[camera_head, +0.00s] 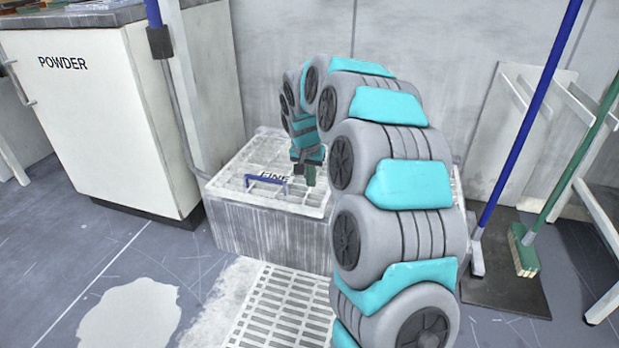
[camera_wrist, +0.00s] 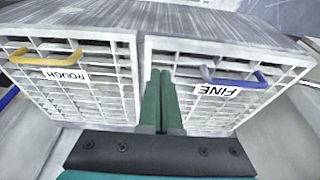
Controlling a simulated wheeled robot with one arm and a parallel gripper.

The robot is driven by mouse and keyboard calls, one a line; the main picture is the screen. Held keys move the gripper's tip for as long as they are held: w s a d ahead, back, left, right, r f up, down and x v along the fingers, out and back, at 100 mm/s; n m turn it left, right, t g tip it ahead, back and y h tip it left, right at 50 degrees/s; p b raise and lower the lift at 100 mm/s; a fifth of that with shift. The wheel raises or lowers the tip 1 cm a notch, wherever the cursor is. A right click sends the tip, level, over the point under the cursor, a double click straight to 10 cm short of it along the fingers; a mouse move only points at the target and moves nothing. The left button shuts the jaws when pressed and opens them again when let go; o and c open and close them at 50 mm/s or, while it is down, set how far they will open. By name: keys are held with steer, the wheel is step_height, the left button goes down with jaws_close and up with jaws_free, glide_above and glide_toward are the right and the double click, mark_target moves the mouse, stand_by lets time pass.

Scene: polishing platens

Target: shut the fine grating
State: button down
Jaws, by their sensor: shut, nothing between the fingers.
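The fine grating (camera_head: 310,208) is a pale grid panel on top of the grey box in the head view. It has a blue handle (camera_head: 268,180) and a FINE label. It looks flat and level with the box rim, with no clear gap. The wrist view shows the fine grating (camera_wrist: 208,122) at right, with its blue handle (camera_wrist: 236,80) and upside-down label. My gripper (camera_head: 309,175) is over the box, right of the blue handle. In the wrist view its green fingers (camera_wrist: 163,75) are together and empty, near the strip between the two gratings; contact cannot be told.
The rough grating (camera_wrist: 95,95), with a yellow handle (camera_wrist: 47,57), lies beside the fine one; my arm hides it in the head view. A POWDER cabinet (camera_head: 100,110) stands left. Brooms (camera_head: 525,250) lean at right. A floor drain grate (camera_head: 280,305) lies in front.

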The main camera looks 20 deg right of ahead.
mark_target(313, 210)
steer(key=x, duration=0.6)
steer(key=s+b+x, duration=0.1)
steer(key=x, duration=0.3)
steer(key=shift+a+f, duration=0.25)
steer(key=shift+a, duration=0.15)
steer(key=shift+f, duration=0.1)
